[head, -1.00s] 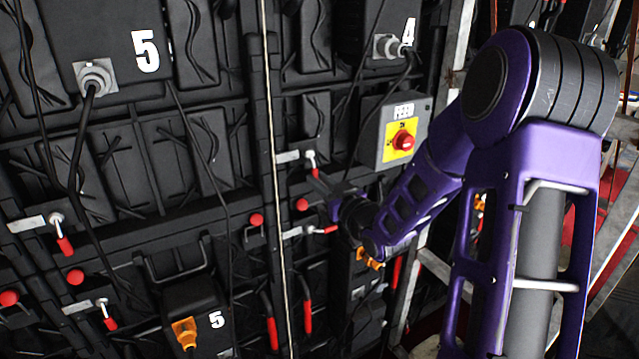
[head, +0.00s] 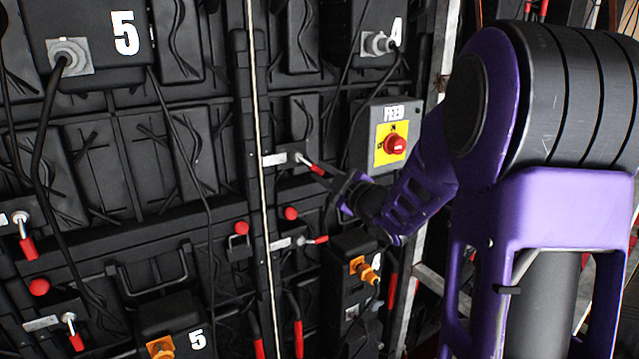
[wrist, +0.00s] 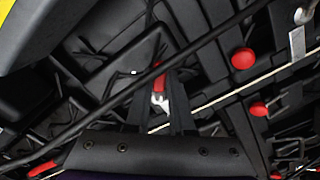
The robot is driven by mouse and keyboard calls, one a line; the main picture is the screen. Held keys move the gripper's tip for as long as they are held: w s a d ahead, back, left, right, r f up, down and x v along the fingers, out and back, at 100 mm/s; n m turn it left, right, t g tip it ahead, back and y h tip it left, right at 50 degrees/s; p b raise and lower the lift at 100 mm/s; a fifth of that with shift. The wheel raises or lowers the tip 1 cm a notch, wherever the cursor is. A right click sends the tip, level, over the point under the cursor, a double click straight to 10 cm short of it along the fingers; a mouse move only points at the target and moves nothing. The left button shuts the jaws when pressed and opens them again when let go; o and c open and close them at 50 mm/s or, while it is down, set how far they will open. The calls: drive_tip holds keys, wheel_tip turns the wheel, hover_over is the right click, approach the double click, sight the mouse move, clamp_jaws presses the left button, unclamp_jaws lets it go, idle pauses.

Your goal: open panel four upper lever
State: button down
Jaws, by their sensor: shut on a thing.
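The upper lever of panel four (head: 317,169) has a red grip and a silver pivot on a pale plate, left of the FEED box in the head view. It points to the right and slightly down. My gripper (head: 332,176) comes from the right and is shut on the red grip. In the wrist view the lever's red grip and silver end (wrist: 159,82) lie between my two dark fingers (wrist: 160,100). The fingers hide part of the grip. The lower lever (head: 315,240) beneath it points right, apart from my gripper.
The FEED box (head: 360,150) with a red knob on yellow stands close right of the lever. Black cables hang across the panels, and one crosses the wrist view (wrist: 120,98). Red knobs (head: 291,213) sit below. Panel five's levers (head: 25,235) are at the left.

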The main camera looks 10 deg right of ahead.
drive_tip(key=shift+w+d+r+n, duration=0.15)
drive_tip(key=shift+r+n, duration=0.4)
drive_tip(key=shift+n, duration=0.8)
drive_tip(key=shift+d+r+n, duration=0.2)
drive_tip(key=shift+r+n, duration=0.4)
drive_tip(key=shift+n, duration=0.7)
drive_tip(key=shift+w+d+r+n, duration=0.15)
drive_tip(key=shift+r+n, duration=0.4)
drive_tip(key=shift+n, duration=0.8)
drive_tip(key=shift+s, duration=0.1)
drive_tip(key=c, duration=0.8)
unclamp_jaws()
drive_tip(key=shift+s+f, duration=0.1)
